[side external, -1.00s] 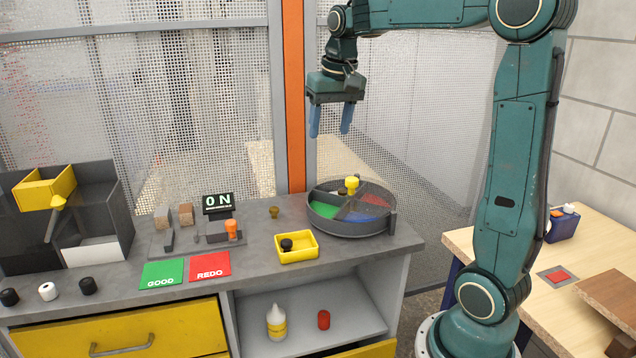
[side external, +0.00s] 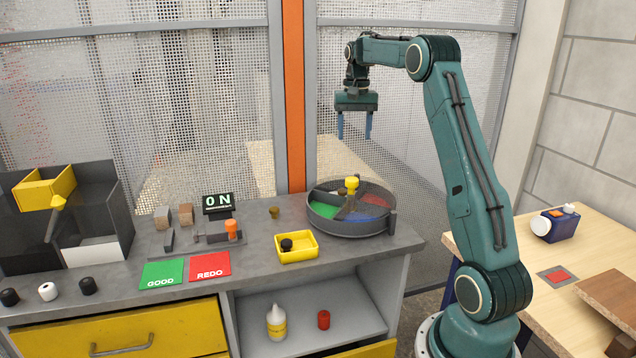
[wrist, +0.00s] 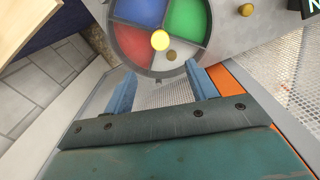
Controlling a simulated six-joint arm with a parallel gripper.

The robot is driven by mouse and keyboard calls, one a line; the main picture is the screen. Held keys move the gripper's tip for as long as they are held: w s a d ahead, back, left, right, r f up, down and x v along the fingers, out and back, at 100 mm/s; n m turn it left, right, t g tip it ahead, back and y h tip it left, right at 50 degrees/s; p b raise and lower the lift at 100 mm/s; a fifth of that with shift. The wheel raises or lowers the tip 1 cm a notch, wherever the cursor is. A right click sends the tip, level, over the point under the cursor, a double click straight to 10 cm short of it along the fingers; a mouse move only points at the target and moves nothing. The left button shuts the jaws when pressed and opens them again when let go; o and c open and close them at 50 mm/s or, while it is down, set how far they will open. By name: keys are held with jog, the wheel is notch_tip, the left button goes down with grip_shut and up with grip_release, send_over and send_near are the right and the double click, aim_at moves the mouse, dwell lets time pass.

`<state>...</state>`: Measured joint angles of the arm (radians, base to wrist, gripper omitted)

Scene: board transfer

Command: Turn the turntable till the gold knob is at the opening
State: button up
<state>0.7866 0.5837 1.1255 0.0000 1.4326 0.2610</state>
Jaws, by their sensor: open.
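The turntable (side external: 334,225) is a round grey tray at the right end of the grey bench, with green, blue, red and grey sectors. A yellow knob (side external: 351,184) stands at its centre. A small gold knob (side external: 342,191) sits on the grey sector, at the far side in the side view; it also shows in the wrist view (wrist: 171,55), on the side nearest my fingers. I cannot clearly make out the opening in the turntable's wall. My gripper (side external: 354,134) hangs above the turntable, open and empty, fingers down and touching nothing.
Another gold knob (side external: 274,212) stands on the bench left of the turntable. A yellow tray (side external: 297,257) holding a black piece is in front of it. An ON sign (side external: 217,203) stands further left. A mesh fence (side external: 420,130) rises behind the bench.

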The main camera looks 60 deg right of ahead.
aim_at(352, 178)
notch_tip(352, 178, down, 14)
jog(key=shift+r, duration=0.1)
dwell(0.9)
jog(key=shift+c, duration=0.3)
grip_shut()
